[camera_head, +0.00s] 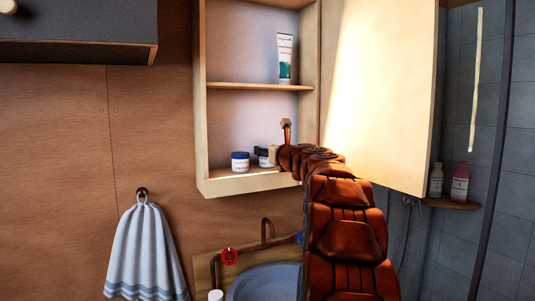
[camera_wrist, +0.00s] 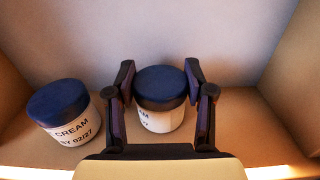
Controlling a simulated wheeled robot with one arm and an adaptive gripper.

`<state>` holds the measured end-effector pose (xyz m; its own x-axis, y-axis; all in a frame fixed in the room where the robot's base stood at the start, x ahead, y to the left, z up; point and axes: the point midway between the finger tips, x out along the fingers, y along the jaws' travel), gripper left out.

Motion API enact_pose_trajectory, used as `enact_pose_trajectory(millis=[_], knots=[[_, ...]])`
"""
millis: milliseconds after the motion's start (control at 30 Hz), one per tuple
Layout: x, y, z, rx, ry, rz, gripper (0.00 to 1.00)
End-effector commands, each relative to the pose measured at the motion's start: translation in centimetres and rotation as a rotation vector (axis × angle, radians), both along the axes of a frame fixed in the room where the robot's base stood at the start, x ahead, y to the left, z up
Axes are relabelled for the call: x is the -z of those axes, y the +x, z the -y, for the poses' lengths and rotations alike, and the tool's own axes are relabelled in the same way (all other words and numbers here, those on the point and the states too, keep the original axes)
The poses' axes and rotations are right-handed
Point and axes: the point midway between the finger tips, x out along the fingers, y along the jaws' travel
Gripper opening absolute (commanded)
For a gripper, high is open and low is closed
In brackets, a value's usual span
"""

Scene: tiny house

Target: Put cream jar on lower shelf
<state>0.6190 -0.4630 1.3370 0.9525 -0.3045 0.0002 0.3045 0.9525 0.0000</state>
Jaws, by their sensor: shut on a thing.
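A white cream jar with a dark blue lid (camera_wrist: 160,88) is between the two fingers of my gripper (camera_wrist: 160,72) in the wrist view. In the head view this jar (camera_head: 263,161) is partly hidden by my gripper (camera_head: 266,153), inside the cabinet's lower compartment. The jar looks upright at the lower shelf (camera_head: 222,186); I cannot tell whether its base touches the board. A second, similar cream jar (camera_head: 240,162) stands to the left, apart from the held one; it also shows in the wrist view (camera_wrist: 66,113).
A tube (camera_head: 285,58) stands on the upper shelf (camera_head: 255,86). The open cabinet door (camera_head: 378,90) is close to the right of my arm. A sink (camera_head: 262,283) and a striped towel (camera_head: 146,252) are below. Bare shelf shows right of the held jar.

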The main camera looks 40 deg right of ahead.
Motion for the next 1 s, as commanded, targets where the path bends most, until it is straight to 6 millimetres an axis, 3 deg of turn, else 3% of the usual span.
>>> enact_pose_trajectory(millis=[267, 300, 500, 1000], knots=[[0.26, -0.01, -0.03, -0.001, 0.001, 0.001, 0.17], [0.22, -0.02, -0.01, 0.000, 0.000, 0.000, 0.56], [0.22, -0.02, 0.00, 0.000, 0.000, 0.000, 0.77], [-0.07, -0.46, -0.15, 0.000, 0.000, 0.000, 0.78]])
